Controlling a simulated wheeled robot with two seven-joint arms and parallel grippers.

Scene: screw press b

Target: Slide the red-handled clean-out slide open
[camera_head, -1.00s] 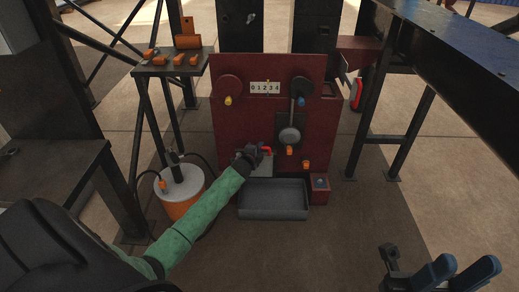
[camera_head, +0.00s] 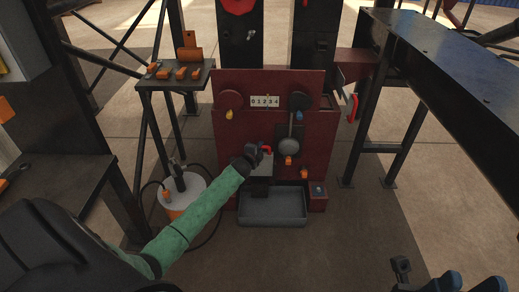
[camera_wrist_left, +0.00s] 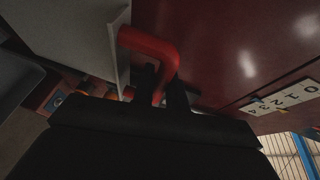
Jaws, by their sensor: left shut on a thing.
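The clean-out slide is a grey plate (camera_head: 262,167) low on the dark red press front, with a bent red handle (camera_head: 267,150). A dark opening (camera_head: 258,188) shows below the plate, above the grey tray. My left gripper (camera_head: 257,151) is shut on the red handle. In the left wrist view, the handle (camera_wrist_left: 152,43) runs from the grey plate (camera_wrist_left: 88,35) down between my dark fingers (camera_wrist_left: 160,88). My right gripper (camera_head: 400,268) is at the lower right, away from the press; its jaw state is unclear.
The grey tray (camera_head: 272,221) stands on the floor under the slide. An orange-and-white drum (camera_head: 183,190) with a hose is to its left. Orange knobs (camera_head: 303,173) and a round-ended lever (camera_head: 289,147) sit right of the slide. Open floor lies in front.

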